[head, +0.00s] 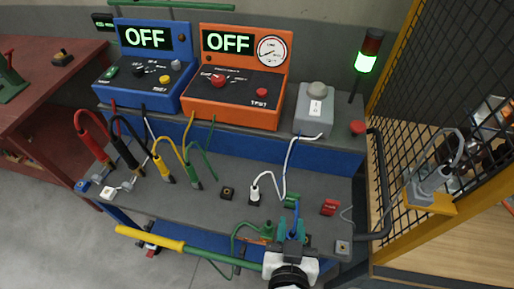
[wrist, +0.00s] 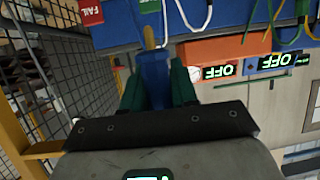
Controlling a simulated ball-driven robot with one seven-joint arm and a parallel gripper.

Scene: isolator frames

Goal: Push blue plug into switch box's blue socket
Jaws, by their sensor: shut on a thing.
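My gripper (head: 292,229) is over the bench's front edge in the head view, its teal fingers closed around a blue plug. In the wrist view the blue plug (wrist: 154,78) sits between the green fingers, with a brass-coloured tip pointing away from my wrist. The plug's tip is hidden in the head view. A grey box with a round knob (head: 316,110) stands on the rear shelf; I cannot tell whether it is the switch box. A small blue piece (head: 82,186) lies at the bench's left front. I cannot make out a blue socket clearly.
Blue (head: 146,62) and orange (head: 236,78) testers reading OFF stand behind the bench (head: 210,170). Red, black, yellow and green leads stand at the left, a white plug (head: 255,194) in the middle. Green and red (head: 329,207) blocks lie near my gripper. A mesh fence (head: 425,100) stands right.

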